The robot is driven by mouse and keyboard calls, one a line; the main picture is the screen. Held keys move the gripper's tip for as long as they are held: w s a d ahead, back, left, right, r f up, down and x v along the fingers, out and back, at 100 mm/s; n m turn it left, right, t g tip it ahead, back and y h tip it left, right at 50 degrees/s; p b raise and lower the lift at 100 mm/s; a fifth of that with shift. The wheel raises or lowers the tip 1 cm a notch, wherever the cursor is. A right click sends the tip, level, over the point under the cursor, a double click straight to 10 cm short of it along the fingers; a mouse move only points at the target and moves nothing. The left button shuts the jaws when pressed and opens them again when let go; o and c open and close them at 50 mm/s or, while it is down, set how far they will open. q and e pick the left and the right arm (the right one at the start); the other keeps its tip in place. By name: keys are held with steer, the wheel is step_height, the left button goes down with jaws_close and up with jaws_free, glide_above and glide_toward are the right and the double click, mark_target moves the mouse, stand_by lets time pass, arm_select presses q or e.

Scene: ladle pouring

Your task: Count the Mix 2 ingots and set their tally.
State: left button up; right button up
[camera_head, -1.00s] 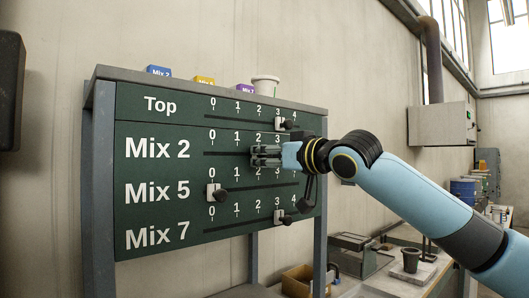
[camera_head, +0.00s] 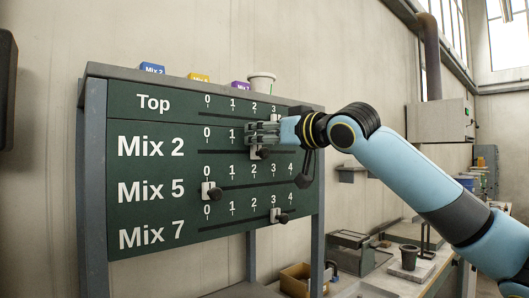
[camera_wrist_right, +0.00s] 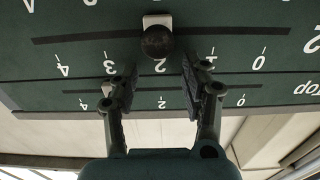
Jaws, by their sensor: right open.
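The green tally board (camera_head: 150,213) has rows Top, Mix 2, Mix 5 and Mix 7, each marked 0 to 4. The Mix 2 slider (camera_head: 263,153) has a white plate and black knob; in the right wrist view, upside down, its knob (camera_wrist_right: 157,42) lines up with the 2. My right gripper (camera_head: 262,133) is open just above that slider. In the wrist view its fingers (camera_wrist_right: 158,90) are apart, with nothing between them. A blue block marked Mix 2 (camera_head: 152,68) is on the board's top ledge. My left gripper is out of view.
The Mix 5 slider (camera_head: 211,192) is at 0 and the Mix 7 slider (camera_head: 279,217) at 3. The Top slider (camera_wrist_right: 107,88) is near 3. A cluttered bench (camera_head: 425,262) is at right.

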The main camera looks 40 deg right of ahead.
mark_target(255, 110)
step_height(255, 110, up, 6)
steer(key=shift+f, duration=0.1)
stand_by(0.6)
